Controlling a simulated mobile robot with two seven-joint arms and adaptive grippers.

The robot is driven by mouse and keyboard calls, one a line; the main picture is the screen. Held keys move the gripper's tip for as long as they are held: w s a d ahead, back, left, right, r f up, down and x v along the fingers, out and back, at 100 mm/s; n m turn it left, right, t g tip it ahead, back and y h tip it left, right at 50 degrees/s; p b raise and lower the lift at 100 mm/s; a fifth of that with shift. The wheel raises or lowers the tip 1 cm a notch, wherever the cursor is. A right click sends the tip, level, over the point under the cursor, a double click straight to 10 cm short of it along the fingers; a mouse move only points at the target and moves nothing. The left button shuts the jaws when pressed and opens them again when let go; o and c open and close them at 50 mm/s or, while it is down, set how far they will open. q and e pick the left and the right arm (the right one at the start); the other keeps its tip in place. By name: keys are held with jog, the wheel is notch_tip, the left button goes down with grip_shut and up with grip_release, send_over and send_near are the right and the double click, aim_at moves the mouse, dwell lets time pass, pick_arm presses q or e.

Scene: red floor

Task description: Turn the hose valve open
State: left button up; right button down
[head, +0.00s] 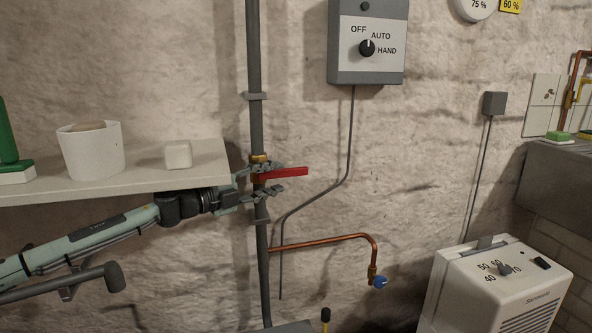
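A valve with a brass body (259,161) sits on the vertical grey pipe. Its red lever (285,173) points right, nearly level, across the pipe. My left gripper (276,180) comes in from the left at the valve. Its fingers are spread, one by the upper edge of the lever and one below it, with a gap under the lever. I cannot tell whether the upper finger touches it. A copper pipe (325,239) lower down ends in a tap with a blue knob (380,282). No label shows which of the two is the hose valve. My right gripper is not in view.
A shelf (140,178) with a white pot (91,150), a pale block (178,155) and a green object (10,140) is just above my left arm. A grey switch box (367,42) hangs above. A white dehumidifier-like unit (495,290) stands lower right. The wall between is clear.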

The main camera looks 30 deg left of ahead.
aim_at(291, 171)
pick_arm(q)
jog(key=shift+x, duration=1.35)
jog(key=shift+r+p+x, duration=0.1)
jog(key=shift+p+x, duration=0.2)
jog(key=shift+x, duration=0.3)
jog(key=shift+r+p+x, duration=0.15)
jog(key=shift+p+x, duration=0.15)
jog(key=shift+x, duration=0.35)
jog(key=shift+f+p+x, duration=0.15)
jog(key=shift+p+x, duration=0.05)
jog(key=shift+x, duration=0.4)
jog(key=shift+f+p+x, duration=0.15)
jog(key=shift+x, duration=0.45)
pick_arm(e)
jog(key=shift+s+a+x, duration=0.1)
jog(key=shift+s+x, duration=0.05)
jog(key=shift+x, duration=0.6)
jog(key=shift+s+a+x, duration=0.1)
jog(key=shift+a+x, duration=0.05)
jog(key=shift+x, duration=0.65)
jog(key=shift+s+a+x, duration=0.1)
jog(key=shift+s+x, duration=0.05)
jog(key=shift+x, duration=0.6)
pick_arm(q)
jog(key=shift+c, duration=0.4)
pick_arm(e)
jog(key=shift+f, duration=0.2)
pick_arm(q)
grip_shut()
